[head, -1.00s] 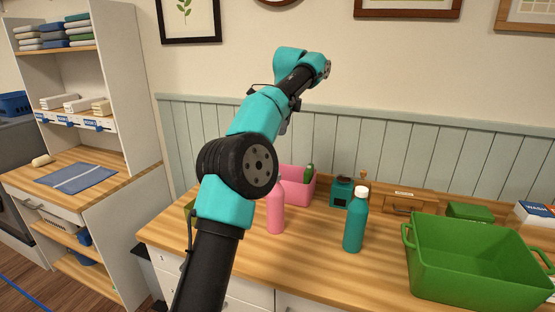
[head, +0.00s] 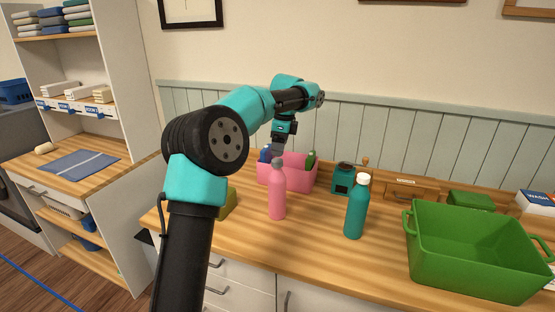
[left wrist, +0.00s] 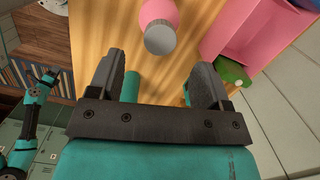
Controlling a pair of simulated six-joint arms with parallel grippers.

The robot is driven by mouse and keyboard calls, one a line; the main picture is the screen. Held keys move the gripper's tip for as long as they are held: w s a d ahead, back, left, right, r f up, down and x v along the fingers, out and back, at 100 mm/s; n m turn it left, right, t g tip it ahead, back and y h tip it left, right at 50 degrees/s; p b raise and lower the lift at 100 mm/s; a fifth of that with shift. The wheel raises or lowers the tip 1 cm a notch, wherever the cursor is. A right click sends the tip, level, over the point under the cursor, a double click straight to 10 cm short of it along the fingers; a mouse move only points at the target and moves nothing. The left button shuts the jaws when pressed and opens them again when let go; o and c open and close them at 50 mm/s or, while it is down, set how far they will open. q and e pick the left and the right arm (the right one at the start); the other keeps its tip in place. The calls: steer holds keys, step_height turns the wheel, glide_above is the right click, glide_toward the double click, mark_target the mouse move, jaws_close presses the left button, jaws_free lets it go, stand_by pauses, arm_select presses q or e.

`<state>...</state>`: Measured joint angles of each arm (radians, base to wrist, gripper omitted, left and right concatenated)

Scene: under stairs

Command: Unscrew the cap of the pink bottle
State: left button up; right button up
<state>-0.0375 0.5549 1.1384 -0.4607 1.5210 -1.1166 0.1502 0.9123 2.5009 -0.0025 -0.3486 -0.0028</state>
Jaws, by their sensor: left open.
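The pink bottle (head: 277,203) stands upright on the wooden counter, left of the teal bottle. In the left wrist view its round grey cap (left wrist: 160,38) faces the camera, on top of the pink body (left wrist: 158,12). My left gripper (head: 277,151) hangs just above and behind the bottle's top in the head view. In the left wrist view its two dark fingers (left wrist: 155,75) are spread apart with the cap beyond their tips, not between them. My right arm shows small at the left of that view; its jaws (left wrist: 51,74) are too small to read.
The pink bin (head: 300,178) with bottles stands behind the pink bottle. The teal bottle (head: 356,210) with a white cap stands to the right. A large green tub (head: 455,270) fills the counter's right side. A teal grinder (head: 342,180) and wooden box (head: 408,190) stand behind.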

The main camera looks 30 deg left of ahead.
mark_target(277, 160)
arm_select(q)
steer(key=shift+s+a+f, duration=0.1)
steer(key=shift+a+f, duration=0.05)
steer(key=shift+f, duration=1.15)
steer(key=shift+a+f, duration=0.15)
steer(key=shift+f, duration=1.15)
